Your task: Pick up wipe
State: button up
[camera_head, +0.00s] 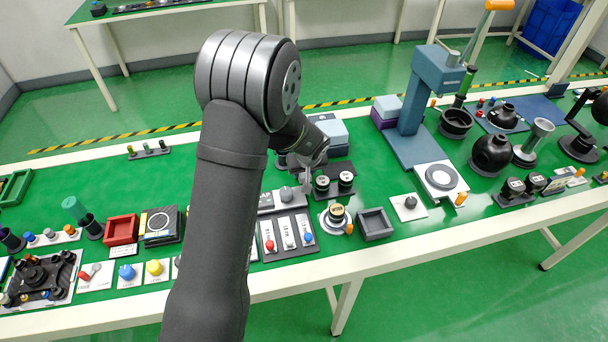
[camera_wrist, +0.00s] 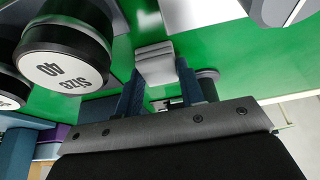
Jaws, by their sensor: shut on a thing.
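The wipe (camera_wrist: 155,65) is a pale grey-white folded stack in the wrist view, between the two dark blue fingers. My gripper (camera_wrist: 162,88) is shut on it. In the head view my gripper (camera_head: 308,176) is over the middle of the green table, left of two black round jars, and the wipe cannot be made out there. In the wrist view a black jar labelled "SIZE 40" (camera_wrist: 65,65) stands close to the left of the wipe.
A grey panel with red, white and blue knobs (camera_head: 288,236), a small jar on a round base (camera_head: 337,216) and a dark open tray (camera_head: 375,224) lie nearer the front edge. Boxes (camera_head: 331,131) stand behind my gripper. A blue press (camera_head: 418,100) stands to the right.

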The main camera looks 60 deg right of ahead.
aim_at(304, 174)
notch_tip(304, 174, up, 10)
dwell(0.6)
